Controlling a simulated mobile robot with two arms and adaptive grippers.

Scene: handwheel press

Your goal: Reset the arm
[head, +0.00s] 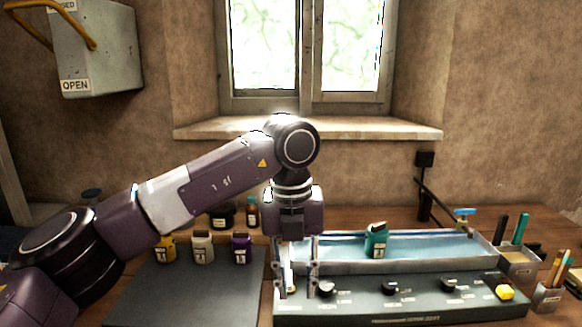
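My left arm (215,185) comes in from the left, bends at a high elbow, and drops to the control panel. My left gripper (299,278) points down at the panel's left end, with its fingers apart and a gap between them. A small pale part shows by the left finger; I cannot tell whether the fingers touch it. The grey-green control panel (420,306) has black knobs (390,288) and a yellow button (504,292) at its right end. My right gripper is not in view.
A water-filled trough (440,267) behind the panel holds a teal bottle (376,240). Pen holders (518,266) stand at right. A grey box (98,50) with a yellow lever hangs upper left.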

